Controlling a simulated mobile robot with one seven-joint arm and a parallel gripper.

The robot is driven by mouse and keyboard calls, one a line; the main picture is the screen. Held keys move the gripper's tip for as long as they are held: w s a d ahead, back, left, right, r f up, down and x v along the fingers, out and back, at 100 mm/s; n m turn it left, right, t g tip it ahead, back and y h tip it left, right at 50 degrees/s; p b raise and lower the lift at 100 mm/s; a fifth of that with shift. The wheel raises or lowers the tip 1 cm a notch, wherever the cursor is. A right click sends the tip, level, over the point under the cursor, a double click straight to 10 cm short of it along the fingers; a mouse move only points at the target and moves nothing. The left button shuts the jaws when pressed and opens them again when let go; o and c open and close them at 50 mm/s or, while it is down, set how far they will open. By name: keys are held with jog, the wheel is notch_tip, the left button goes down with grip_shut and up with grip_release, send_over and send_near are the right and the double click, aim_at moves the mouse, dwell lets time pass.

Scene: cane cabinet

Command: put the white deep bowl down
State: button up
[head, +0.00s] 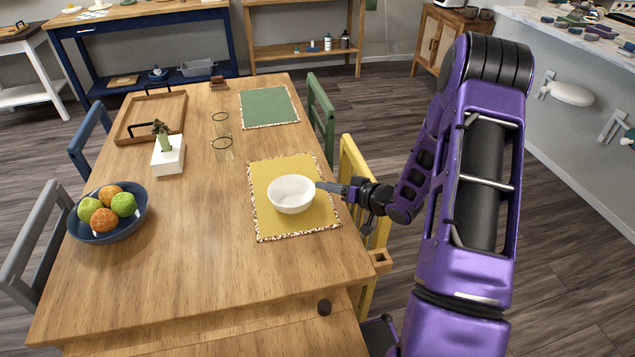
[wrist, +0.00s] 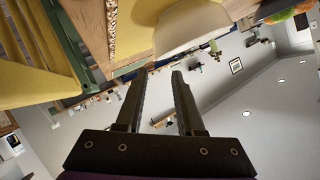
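The white deep bowl (head: 291,195) sits upright on the yellow placemat (head: 265,227), near the right side of the wooden table. My gripper (head: 324,187) is at the bowl's right side, with its fingertips close to the rim. In the wrist view my gripper (wrist: 162,74) has its two fingers apart, with background showing between them. The pale bowl (wrist: 188,25) lies just beyond the fingertips, and no part of it shows between the fingers. Whether a fingertip still touches the rim I cannot tell.
A yellow chair (head: 352,165) stands by the table edge, close to my arm. A blue fruit bowl (head: 130,228), white block (head: 170,160), glasses (head: 222,148) and wooden tray (head: 176,112) stand further left. A green placemat (head: 268,106) lies behind. The table's front middle is clear.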

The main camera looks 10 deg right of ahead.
jog(key=v, duration=0.6)
dwell(0.4)
